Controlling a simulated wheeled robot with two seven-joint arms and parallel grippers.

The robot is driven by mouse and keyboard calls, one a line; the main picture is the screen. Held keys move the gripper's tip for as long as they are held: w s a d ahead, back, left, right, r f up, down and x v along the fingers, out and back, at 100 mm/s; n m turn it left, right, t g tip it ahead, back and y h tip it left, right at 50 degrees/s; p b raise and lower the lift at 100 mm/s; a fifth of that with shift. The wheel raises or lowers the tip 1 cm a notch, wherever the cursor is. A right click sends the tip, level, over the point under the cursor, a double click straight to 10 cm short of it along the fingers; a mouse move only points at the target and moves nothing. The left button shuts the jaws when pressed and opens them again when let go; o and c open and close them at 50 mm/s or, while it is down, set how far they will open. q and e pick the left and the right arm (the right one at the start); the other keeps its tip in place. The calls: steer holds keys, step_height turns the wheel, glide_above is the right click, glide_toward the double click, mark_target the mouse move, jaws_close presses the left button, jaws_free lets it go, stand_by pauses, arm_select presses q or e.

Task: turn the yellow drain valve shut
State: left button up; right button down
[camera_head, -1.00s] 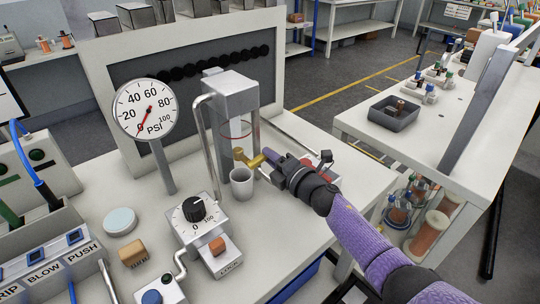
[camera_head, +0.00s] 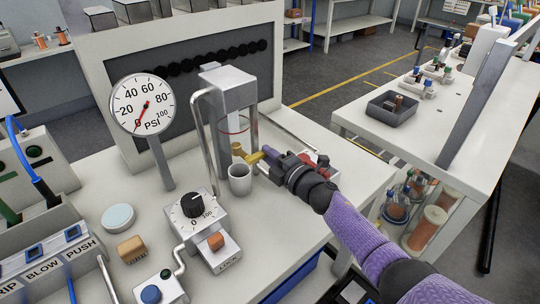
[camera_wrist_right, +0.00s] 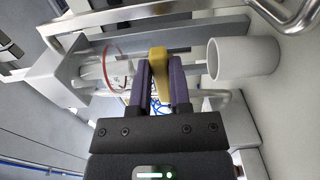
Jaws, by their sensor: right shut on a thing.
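The yellow drain valve (camera_head: 246,156) sticks out low on the front of the grey-framed clear cylinder unit (camera_head: 235,130). My right gripper (camera_head: 268,155) reaches it from the right in the head view. In the right wrist view, the purple fingers of my right gripper (camera_wrist_right: 160,85) are closed on either side of the yellow valve handle (camera_wrist_right: 158,62). A white cup (camera_head: 239,179) stands upright just below the valve; it also shows in the right wrist view (camera_wrist_right: 243,60). A red ring line crosses the clear cylinder (camera_wrist_right: 110,66). My left gripper is not in view.
A pressure gauge (camera_head: 143,104) with its red needle near 0 stands left of the unit. A dial box (camera_head: 196,213) with a LOCK switch is in front. A red-topped object (camera_head: 318,162) lies behind my right gripper. The table's right front is clear.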

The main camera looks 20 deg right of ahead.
steer(key=c, duration=0.6)
jaws_free()
steer(key=shift+o, duration=0.2)
steer(key=p+v, duration=0.2)
steer(key=v, duration=0.8)
